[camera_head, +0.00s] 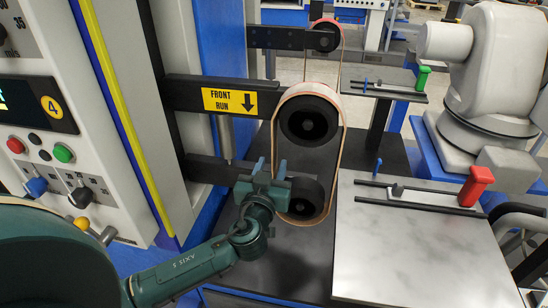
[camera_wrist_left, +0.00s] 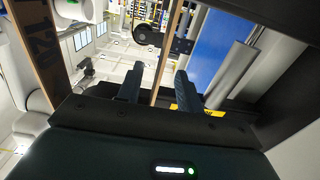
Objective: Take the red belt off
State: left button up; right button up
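The belt (camera_head: 342,140) is a tan-brown sanding band with a reddish edge. It loops around black wheels, the large upper wheel (camera_head: 309,121) and the lower wheel (camera_head: 302,197), and a band also runs around the far wheel (camera_head: 325,36). In the left wrist view a wide strand marked 120 (camera_wrist_left: 38,48) passes at the left. My left gripper (camera_head: 270,170) is beside the lower wheel, on its left. Its fingers stand apart in the wrist view (camera_wrist_left: 157,88), with a thin belt strand (camera_wrist_left: 170,48) appearing between them. Contact is not visible. My right gripper is not in view.
A black arm with a yellow FRONT RUN sign (camera_head: 229,101) is above my left gripper. A control panel (camera_head: 40,150) with buttons and knobs stands at the left. A metal plate with a red-handled clamp (camera_head: 476,186) lies at the right, below a white robot arm (camera_head: 495,75).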

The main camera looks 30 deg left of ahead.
pick_arm(q)
jog(key=shift+b+x, duration=0.45)
jog(key=shift+x, duration=0.5)
jog(key=shift+w, duration=0.3)
jog(key=shift+w+a, duration=0.1)
jog(key=shift+w, duration=0.1)
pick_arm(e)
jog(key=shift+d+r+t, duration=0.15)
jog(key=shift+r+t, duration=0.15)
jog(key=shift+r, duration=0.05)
pick_arm(q)
jog(key=c, duration=0.4)
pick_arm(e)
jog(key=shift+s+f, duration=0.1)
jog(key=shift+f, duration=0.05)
pick_arm(q)
grip_shut()
jog(key=shift+r, duration=0.5)
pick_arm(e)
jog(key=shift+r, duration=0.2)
pick_arm(q)
jog(key=shift+s, duration=0.1)
